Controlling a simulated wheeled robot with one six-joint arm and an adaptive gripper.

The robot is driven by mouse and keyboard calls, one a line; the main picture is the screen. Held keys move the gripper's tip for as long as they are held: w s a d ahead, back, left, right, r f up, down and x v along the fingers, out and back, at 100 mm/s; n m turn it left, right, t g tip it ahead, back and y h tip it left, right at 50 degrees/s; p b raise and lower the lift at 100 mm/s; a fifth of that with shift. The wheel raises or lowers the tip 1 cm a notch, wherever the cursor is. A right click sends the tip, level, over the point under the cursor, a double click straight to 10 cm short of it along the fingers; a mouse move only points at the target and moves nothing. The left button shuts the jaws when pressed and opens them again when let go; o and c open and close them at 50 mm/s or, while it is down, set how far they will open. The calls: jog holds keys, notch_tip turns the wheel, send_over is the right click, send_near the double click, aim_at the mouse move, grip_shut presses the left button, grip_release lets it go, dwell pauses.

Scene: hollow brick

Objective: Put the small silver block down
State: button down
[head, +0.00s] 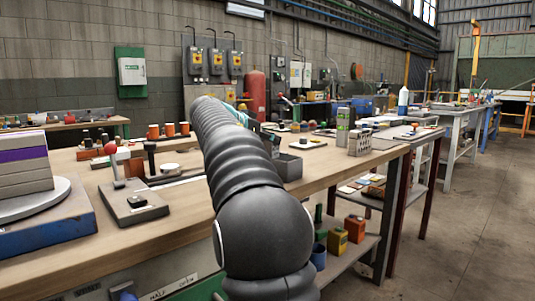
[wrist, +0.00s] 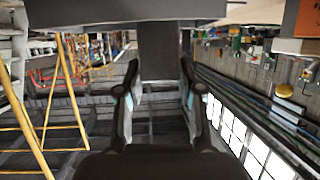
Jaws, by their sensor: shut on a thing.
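In the wrist view, my gripper (wrist: 160,82) has its two dark fingers on either side of a plain grey block, which I take to be the small silver block (wrist: 162,48). The fingers are shut on it, and it reaches past their tips. In the head view, my dark ribbed arm stretches away over the wooden workbench (head: 80,250) and hides the gripper and the block. I cannot tell how high the block is above any surface.
A round grey plate with stacked blocks (head: 22,165) stands at left on a blue base. A device with a red-knobbed lever (head: 130,205) and a grey bin (head: 288,166) are on the bench. A wide grey slab (wrist: 70,12) crosses the top of the wrist view; I cannot identify it.

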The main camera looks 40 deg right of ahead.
jog(key=shift+w+f+b, duration=0.1)
jog(key=shift+f+b, duration=0.35)
jog(key=shift+f, duration=1.55)
jog(key=shift+f, duration=0.25)
jog(key=c, duration=1)
grip_release()
jog(key=shift+a+r, duration=0.25)
jog(key=shift+r, duration=0.05)
jog(key=v, duration=1.1)
jog(key=shift+a+r, duration=0.15)
jog(key=shift+a, duration=0.15)
